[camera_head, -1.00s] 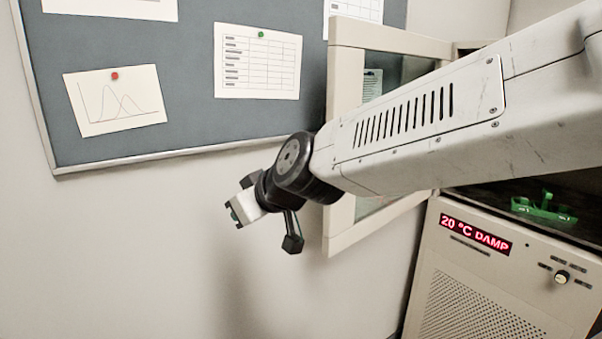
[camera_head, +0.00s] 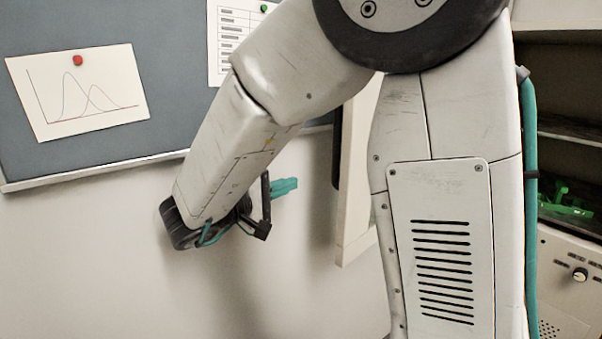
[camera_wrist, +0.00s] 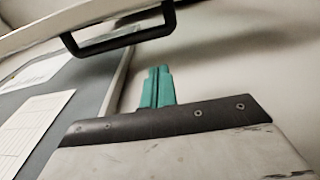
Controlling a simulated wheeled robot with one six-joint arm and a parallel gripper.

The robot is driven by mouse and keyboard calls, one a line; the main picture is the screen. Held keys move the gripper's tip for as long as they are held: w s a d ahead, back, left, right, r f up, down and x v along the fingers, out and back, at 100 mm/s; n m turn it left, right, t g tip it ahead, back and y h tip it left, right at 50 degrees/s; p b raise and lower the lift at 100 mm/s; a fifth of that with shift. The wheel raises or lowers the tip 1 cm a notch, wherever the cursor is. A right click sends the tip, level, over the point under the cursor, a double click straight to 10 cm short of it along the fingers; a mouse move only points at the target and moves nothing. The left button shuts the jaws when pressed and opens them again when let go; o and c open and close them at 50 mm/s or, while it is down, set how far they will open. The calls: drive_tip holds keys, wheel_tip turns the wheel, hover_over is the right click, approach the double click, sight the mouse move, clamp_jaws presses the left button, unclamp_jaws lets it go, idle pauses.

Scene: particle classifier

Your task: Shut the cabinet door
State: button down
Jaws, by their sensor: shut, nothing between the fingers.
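The cabinet door (camera_head: 356,215) stands open in the head view, seen nearly edge-on as a cream panel partly hidden behind my arm. Its dark handle (camera_head: 337,150) is on its left side. In the wrist view the door (camera_wrist: 45,22) crosses the top left, with the black bar handle (camera_wrist: 125,40) hanging from it. My gripper (camera_head: 290,186) has teal fingers that are shut and empty. It is left of the door, apart from it, pointing right. In the wrist view the closed fingers (camera_wrist: 160,72) are below the handle and do not touch it. The cabinet (camera_head: 572,125) is open at the right.
A green object (camera_head: 565,203) sits inside the cabinet, above a front panel with a knob (camera_head: 580,274). A pinboard (camera_head: 170,60) with papers hangs on the wall at left. The wall (camera_head: 90,260) below it is clear. My arm blocks much of the middle.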

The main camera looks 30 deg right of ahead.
drive_tip(key=d, duration=0.3)
drive_tip(key=w+d, duration=0.1)
drive_tip(key=d, duration=0.5)
drive_tip(key=shift+w+d, duration=0.15)
drive_tip(key=shift+d, duration=0.2)
